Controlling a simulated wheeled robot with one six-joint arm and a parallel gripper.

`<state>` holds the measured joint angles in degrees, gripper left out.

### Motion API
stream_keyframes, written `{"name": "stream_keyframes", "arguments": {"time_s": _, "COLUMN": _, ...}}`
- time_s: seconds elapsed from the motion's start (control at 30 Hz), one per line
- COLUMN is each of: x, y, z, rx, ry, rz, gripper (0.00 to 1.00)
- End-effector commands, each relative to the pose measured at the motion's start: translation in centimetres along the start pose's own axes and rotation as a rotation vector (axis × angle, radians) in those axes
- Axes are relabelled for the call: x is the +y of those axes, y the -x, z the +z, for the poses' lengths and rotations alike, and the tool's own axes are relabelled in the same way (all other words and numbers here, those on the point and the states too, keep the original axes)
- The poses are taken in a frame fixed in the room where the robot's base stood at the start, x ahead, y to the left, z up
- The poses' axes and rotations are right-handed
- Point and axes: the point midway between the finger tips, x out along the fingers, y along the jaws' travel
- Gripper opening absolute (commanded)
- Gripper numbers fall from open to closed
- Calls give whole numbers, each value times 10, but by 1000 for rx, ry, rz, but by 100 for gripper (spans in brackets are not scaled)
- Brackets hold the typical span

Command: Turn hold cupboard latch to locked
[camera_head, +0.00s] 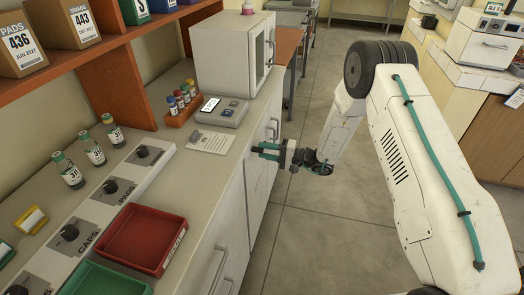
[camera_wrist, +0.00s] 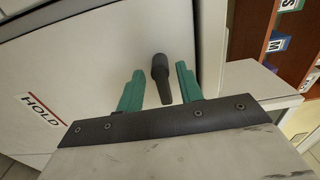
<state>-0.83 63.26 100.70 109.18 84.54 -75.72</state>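The hold cupboard door (camera_wrist: 75,60) fills much of the wrist view, and a red-edged HOLD label (camera_wrist: 40,109) is on it. The dark latch (camera_wrist: 161,78) sticks out from the door, with its handle pointing down in the wrist view. My gripper (camera_wrist: 158,80) is open, with one green finger on each side of the latch. A gap shows on both sides, and I cannot see the fingers touching it. In the head view my gripper (camera_head: 264,151) is at the cupboard front below the counter edge; the latch is hidden there.
The counter (camera_head: 205,175) above holds a white incubator (camera_head: 222,55), a grey device (camera_head: 220,112), a rack of capped vials (camera_head: 180,108) and a red tray (camera_head: 140,240). Cupboard handles (camera_head: 218,268) stick out along the front. The floor (camera_head: 300,215) beside the counter is clear.

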Motion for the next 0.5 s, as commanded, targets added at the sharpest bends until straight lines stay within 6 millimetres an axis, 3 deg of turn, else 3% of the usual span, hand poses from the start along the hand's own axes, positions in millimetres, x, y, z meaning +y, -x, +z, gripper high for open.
{"name": "stream_keyframes", "arguments": {"time_s": 0.3, "x": 0, "y": 52, "z": 0, "rx": 2, "ry": -1, "rz": 0, "gripper": 36}}
{"name": "stream_keyframes", "arguments": {"time_s": 0.5, "x": 0, "y": 61, "z": 0, "rx": 0, "ry": -1, "rz": -1, "gripper": 36}}
